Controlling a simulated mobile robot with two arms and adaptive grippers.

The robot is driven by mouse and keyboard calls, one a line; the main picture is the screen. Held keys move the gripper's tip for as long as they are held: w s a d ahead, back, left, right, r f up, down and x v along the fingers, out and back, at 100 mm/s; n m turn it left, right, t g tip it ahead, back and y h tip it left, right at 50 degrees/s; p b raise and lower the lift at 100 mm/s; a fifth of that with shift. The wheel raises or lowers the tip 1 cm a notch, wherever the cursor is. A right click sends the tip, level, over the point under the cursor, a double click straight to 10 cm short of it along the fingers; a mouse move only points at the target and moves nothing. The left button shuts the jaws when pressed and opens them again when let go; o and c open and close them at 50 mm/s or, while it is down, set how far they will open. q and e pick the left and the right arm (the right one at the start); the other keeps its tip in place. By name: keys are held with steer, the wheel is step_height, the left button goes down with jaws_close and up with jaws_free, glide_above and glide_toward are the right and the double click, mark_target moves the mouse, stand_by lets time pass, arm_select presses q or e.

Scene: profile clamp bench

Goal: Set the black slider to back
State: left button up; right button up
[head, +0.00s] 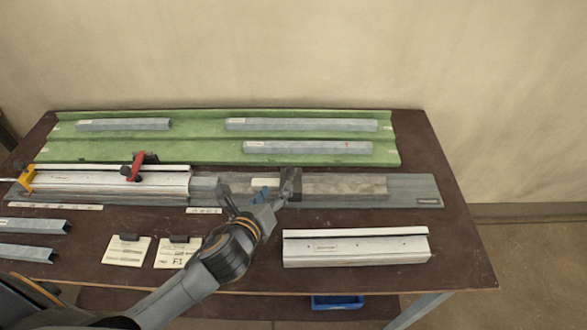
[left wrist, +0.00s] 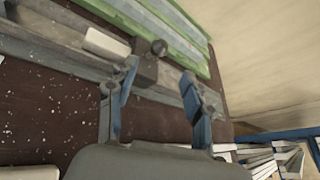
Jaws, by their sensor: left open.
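The black slider (head: 291,174) is a dark block on the grey rail, right of the middle of the bench in the head view. In the left wrist view the slider (left wrist: 146,68) shows with a round dark knob on top. My left gripper (head: 260,199) is open at the near side of the rail, close to the slider, and one finger partly hides it. In the left wrist view my left gripper (left wrist: 160,80) has its blue-padded fingers apart, the left one next to the slider. I cannot tell whether they touch. My right gripper is not in view.
A white profile (head: 100,182) with a red clamp (head: 133,168) and a yellow stop (head: 26,179) lies left on the rail. A green tray (head: 200,142) with grey profiles is behind. Another white profile (head: 355,247) lies at the front right, near paper cards (head: 127,251).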

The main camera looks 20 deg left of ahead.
mark_target(289, 172)
arm_select(q)
steer(key=p+x, duration=0.1)
steer(key=x, duration=0.9)
steer(key=shift+w+f, duration=0.1)
steer(key=shift+w, duration=0.3)
steer(key=shift+w+f, duration=0.1)
steer(key=shift+w, duration=0.15)
steer(key=shift+w+f, duration=0.1)
steer(key=shift+w, duration=0.05)
steer(key=c, duration=1)
jaws_close()
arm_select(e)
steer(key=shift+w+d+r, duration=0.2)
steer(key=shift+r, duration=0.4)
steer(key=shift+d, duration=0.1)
